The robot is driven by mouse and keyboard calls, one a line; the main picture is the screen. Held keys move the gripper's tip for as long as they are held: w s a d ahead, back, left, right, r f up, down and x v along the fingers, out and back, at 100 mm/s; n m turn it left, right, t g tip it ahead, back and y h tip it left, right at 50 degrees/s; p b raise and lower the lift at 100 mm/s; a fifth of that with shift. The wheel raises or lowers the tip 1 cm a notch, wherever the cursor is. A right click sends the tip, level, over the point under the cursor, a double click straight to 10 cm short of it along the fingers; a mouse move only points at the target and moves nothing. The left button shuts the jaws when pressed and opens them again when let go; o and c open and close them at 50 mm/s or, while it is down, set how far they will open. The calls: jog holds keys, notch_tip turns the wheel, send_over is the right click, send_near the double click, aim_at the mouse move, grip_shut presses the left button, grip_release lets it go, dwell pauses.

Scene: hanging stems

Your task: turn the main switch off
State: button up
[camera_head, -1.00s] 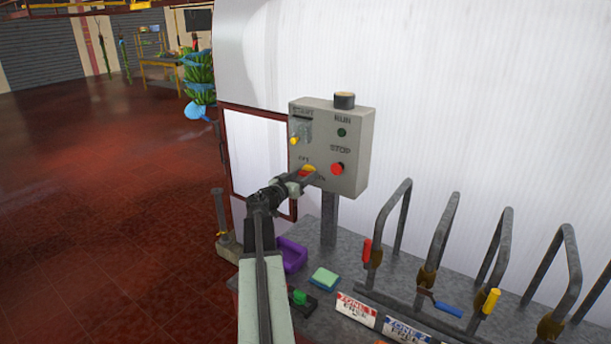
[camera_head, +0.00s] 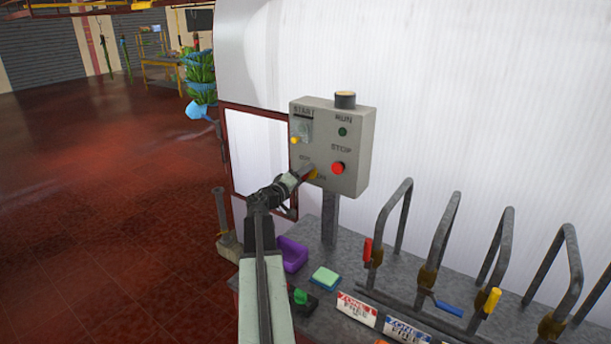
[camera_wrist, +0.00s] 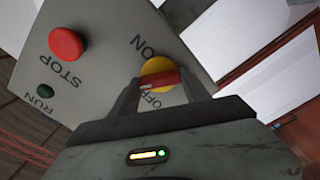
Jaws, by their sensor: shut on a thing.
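The grey control box (camera_head: 355,120) stands on a post at the bench. Its main switch (camera_wrist: 160,70), low on the front, has a yellow disc and a red bar handle. My gripper (camera_wrist: 160,82) is shut on the red handle, a finger on each side, and the handle lies across the disc between the ON and OFF markings. I cannot tell which mark it points to. In the head view my gripper (camera_head: 306,175) covers most of the switch. The red STOP button (camera_head: 338,168) is right of it; it also shows in the wrist view (camera_wrist: 66,44).
A START control (camera_head: 303,128) with a yellow tip and a dark green RUN lamp (camera_head: 342,132) are above. On the bench are a purple tray (camera_head: 293,256), a green sponge (camera_head: 325,276) and several bent metal bars (camera_head: 392,215). Open red floor (camera_head: 100,190) lies left.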

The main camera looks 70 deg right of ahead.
jog(key=n, duration=0.5)
jog(key=shift+f+n, duration=0.15)
jog(key=shift+n, duration=0.15)
jog(key=shift+a, duration=0.1)
dwell(0.4)
jog(key=o, duration=1.4)
jog(key=v, duration=0.7)
jog(key=shift+w+a, duration=0.15)
jog(key=shift+a, duration=0.2)
